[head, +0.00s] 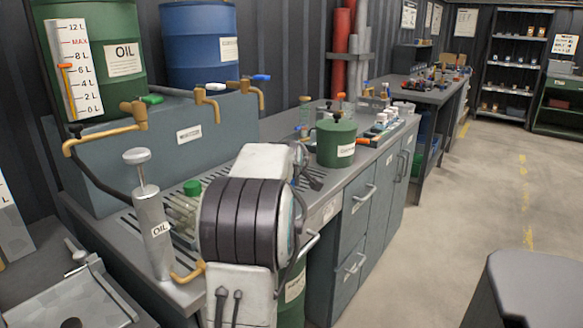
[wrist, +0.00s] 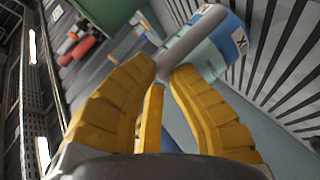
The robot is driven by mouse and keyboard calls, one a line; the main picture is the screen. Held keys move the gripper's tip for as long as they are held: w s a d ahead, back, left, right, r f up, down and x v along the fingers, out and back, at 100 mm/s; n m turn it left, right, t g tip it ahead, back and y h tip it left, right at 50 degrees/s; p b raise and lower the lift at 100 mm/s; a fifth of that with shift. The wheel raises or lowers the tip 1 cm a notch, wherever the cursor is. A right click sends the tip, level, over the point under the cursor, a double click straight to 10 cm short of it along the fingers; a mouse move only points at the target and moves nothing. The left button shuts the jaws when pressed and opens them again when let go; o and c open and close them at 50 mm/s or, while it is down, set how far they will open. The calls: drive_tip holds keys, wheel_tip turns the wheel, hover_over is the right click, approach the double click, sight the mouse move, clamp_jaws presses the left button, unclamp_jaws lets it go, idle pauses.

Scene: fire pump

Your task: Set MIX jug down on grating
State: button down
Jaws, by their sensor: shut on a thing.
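My gripper (wrist: 163,76) has its yellow fingers shut on the grey handle of the MIX jug (wrist: 214,50). The jug is pale blue and see-through, and part of its white label shows in the wrist view. The slotted grating (wrist: 284,70) lies behind and right of the jug there; I cannot tell whether the jug touches it. In the head view, the grating (head: 128,220) shows on the bench top below the taps. My own arm blocks the gripper, and I cannot make out the jug in that view.
A grey OIL pump can (head: 154,235) and a green-capped clear bottle (head: 192,190) stand on the left of the bench. Brass taps (head: 118,130) overhang it from the OIL drum (head: 100,50) and blue drum (head: 199,45). A green labelled pot (head: 336,144) stands further right.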

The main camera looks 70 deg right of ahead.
drive_tip(key=shift+f, duration=0.35)
drive_tip(key=c, duration=1.3)
unclamp_jaws()
drive_tip(key=shift+c, duration=0.2)
drive_tip(key=shift+a, duration=0.1)
